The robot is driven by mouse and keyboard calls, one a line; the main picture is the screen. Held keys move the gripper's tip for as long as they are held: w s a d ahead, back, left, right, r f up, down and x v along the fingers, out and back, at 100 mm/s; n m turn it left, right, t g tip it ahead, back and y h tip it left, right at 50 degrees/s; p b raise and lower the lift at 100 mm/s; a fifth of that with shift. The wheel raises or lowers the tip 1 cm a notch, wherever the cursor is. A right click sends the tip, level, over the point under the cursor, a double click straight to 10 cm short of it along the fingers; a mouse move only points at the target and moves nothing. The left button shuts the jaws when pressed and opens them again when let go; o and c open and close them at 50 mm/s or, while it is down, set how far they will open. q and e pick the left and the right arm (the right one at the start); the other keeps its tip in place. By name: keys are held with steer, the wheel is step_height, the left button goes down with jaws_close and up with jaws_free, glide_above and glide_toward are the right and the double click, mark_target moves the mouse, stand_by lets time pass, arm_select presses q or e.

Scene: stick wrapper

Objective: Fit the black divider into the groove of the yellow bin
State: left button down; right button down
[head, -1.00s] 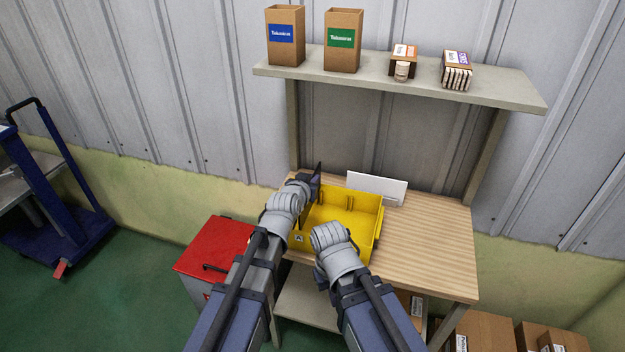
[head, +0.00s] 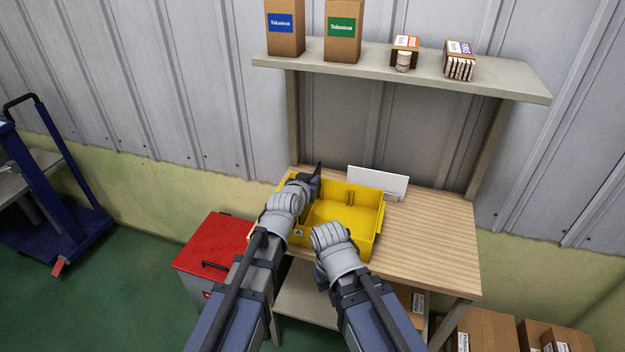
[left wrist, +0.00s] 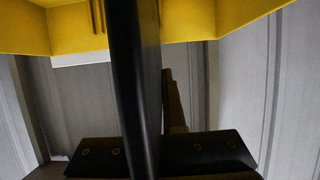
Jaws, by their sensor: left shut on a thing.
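The yellow bin (head: 345,211) stands on the wooden table, open at the top, with ribs on its inner back wall. It also fills the top of the left wrist view (left wrist: 190,20). My left gripper (head: 312,184) is over the bin's left part, shut on the black divider (head: 318,168). Only a thin dark tip of the divider shows in the head view; the arm hides the rest. In the left wrist view the divider (left wrist: 137,70) runs upright, nearly edge-on, across the bin wall. Whether it sits in a groove is hidden. My right wrist is at the bin's front; its fingers are hidden.
A white panel (head: 377,183) stands behind the bin. The table (head: 430,235) is clear to the right. A shelf (head: 400,75) with boxes (head: 342,32) overhangs the back. A red cabinet (head: 210,240) stands left of the table; cardboard boxes (head: 490,332) are on the floor at right.

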mark_target(305, 220)
arm_select(q)
steer(key=shift+f+b, duration=2.4)
steer(key=shift+f, duration=0.05)
steer(key=c, duration=0.9)
jaws_free()
steer(key=p+v, duration=0.3)
steer(key=v, duration=0.5)
steer(key=shift+r, duration=0.1)
steer(key=shift+w, duration=0.1)
